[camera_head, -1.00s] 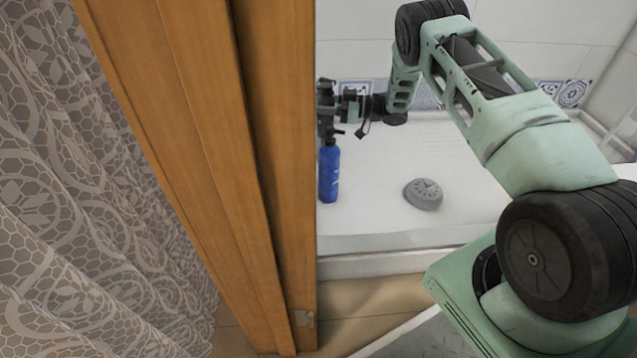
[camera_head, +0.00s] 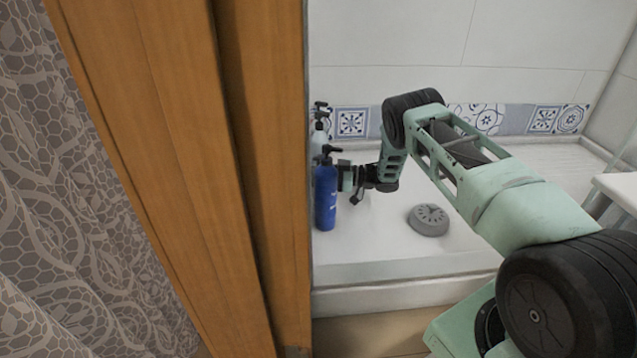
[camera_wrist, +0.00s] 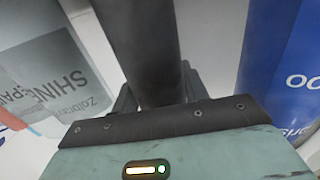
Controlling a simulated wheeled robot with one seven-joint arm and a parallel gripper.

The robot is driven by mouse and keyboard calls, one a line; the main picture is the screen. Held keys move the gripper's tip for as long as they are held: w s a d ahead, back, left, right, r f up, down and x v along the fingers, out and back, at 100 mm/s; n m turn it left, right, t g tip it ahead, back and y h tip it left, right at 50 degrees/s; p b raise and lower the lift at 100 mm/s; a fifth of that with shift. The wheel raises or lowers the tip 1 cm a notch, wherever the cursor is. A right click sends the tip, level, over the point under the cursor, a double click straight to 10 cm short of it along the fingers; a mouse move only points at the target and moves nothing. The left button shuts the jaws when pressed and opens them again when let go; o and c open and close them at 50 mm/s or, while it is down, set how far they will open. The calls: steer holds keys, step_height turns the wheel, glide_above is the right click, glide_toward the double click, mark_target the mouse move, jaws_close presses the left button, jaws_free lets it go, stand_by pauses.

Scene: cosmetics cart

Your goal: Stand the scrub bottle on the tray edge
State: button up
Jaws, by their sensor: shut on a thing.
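A plain dark grey cylinder (camera_wrist: 150,45), bottle-like and with no label in sight, stands between the fingers of my gripper (camera_wrist: 155,98) in the wrist view. The gripper is shut on it. I cannot read whether it is the scrub bottle. In the head view my gripper (camera_head: 343,178) reaches in beside a blue pump bottle (camera_head: 325,200), which hides the fingertips and the held thing. The white shower tray (camera_head: 400,271) has a raised front edge. Whether the held thing touches the tray cannot be seen.
The blue bottle (camera_wrist: 278,70) is close on the right in the wrist view. A white and grey bottle (camera_wrist: 50,75) is close on the left. A round grey drain cover (camera_head: 429,220) lies in the tray. A wooden frame (camera_head: 262,150) blocks the left side.

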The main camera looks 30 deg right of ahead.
steer(key=shift+f, duration=0.4)
steer(key=shift+f, duration=0.2)
steer(key=o, duration=1.1)
steer(key=shift+r, duration=0.1)
steer(key=shift+d+r, duration=0.15)
steer(key=p+v, duration=0.6)
steer(key=v, duration=0.5)
steer(key=shift+s+d+p, duration=0.2)
steer(key=shift+s+p, duration=0.1)
steer(key=shift+p, duration=0.1)
